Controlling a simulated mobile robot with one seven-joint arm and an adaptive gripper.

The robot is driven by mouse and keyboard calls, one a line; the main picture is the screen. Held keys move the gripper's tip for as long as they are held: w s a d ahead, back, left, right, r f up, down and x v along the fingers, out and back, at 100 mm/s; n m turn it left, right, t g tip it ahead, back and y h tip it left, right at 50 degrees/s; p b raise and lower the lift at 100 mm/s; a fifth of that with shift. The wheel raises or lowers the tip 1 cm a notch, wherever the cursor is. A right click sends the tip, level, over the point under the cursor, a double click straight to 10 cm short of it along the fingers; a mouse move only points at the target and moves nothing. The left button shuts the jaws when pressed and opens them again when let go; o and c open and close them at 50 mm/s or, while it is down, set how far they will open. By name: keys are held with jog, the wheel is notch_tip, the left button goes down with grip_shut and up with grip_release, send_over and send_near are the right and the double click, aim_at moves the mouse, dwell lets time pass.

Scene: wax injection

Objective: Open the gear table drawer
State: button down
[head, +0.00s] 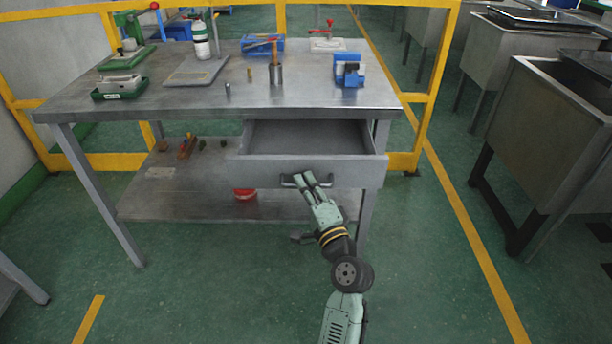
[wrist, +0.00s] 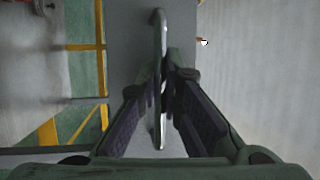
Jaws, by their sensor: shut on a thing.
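The gear table (head: 140,106) is a grey metal workbench in the head view. Its drawer (head: 254,172) is pulled partly out toward me, and its empty-looking inside shows from above. A bar handle (head: 287,182) runs across the drawer front. My gripper (head: 306,180) is at the handle, shut on it. In the wrist view the handle (wrist: 158,40) stands upright in the picture and passes between the two fingers (wrist: 158,100) of my gripper. The drawer front (wrist: 125,60) fills the middle behind it.
Tools, a vise (head: 348,72), a metal cup (head: 275,75) and a green tray (head: 120,92) stand on the table top. A lower shelf (head: 180,205) holds small items and a red container (head: 245,194). Yellow railing (head: 425,100) stands behind. Metal sinks (head: 560,130) stand at right. Green floor is clear in front.

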jog(key=shift+s, duration=1.7)
jog(key=c, duration=1.7)
grip_release()
jog(key=shift+r, duration=0.1)
